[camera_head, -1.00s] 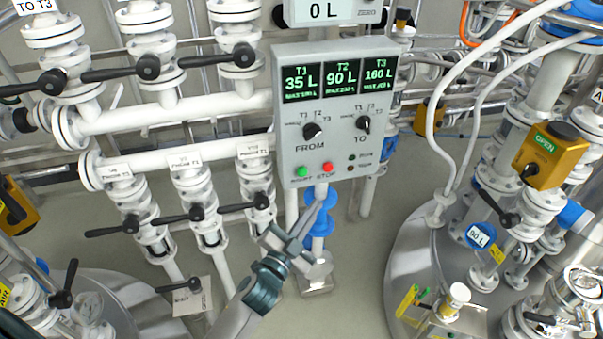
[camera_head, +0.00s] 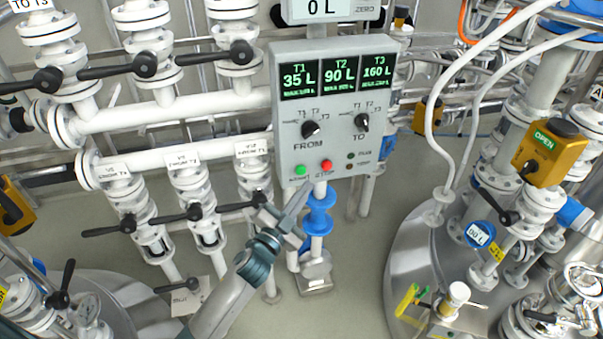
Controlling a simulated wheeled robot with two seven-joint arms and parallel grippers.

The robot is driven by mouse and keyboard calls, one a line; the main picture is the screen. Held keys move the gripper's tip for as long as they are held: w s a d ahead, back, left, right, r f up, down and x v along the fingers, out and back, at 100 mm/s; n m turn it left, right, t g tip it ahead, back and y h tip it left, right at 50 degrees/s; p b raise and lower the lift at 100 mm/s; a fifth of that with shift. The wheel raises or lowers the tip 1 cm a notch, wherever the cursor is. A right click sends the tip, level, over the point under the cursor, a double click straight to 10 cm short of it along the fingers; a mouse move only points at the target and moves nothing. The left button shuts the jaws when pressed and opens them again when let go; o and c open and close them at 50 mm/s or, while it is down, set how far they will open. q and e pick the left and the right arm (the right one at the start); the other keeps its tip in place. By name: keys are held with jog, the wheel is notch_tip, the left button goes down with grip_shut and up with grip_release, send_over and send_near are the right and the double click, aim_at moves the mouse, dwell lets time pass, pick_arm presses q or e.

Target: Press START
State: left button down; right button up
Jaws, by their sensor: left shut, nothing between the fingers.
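The grey control panel (camera_head: 340,140) stands in the middle, with T1, T2 and T3 displays reading 35 L, 90 L and 160 L. The green START button (camera_head: 300,170) is at its lower left. The red STOP button (camera_head: 326,165) is just right of it. Both buttons show uncovered. The FROM knob (camera_head: 310,129) and TO knob (camera_head: 362,122) sit above them. My left gripper (camera_head: 304,190) is shut and empty. Its tips point up and lie just below the green button in the picture; I cannot tell whether they touch the panel. My right gripper is not in view.
White pipes with black-handled valves (camera_head: 149,66) fill the left side. A blue pipe fitting (camera_head: 318,215) stands below the panel, close behind my gripper. A large steel tank (camera_head: 405,250) with hoses and a yellow OPEN box (camera_head: 548,152) is on the right.

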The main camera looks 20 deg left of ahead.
pick_arm(q)
jog(key=shift+w+a, duration=0.7)
jog(key=shift+w, duration=0.35)
jog(key=shift+w+a, duration=0.55)
jog(key=shift+w, duration=0.2)
dwell(2.5)
jog(key=shift+s+d, duration=0.1)
dwell(0.4)
jog(key=shift+s+d, duration=0.45)
jog(key=shift+s, duration=0.2)
jog(key=shift+s+d, duration=0.1)
jog(key=s+d, duration=0.1)
jog(key=s+p, duration=0.1)
jog(key=s+d, duration=0.1)
jog(key=s, duration=0.1)
jog(key=shift+d, duration=0.3)
dwell(0.5)
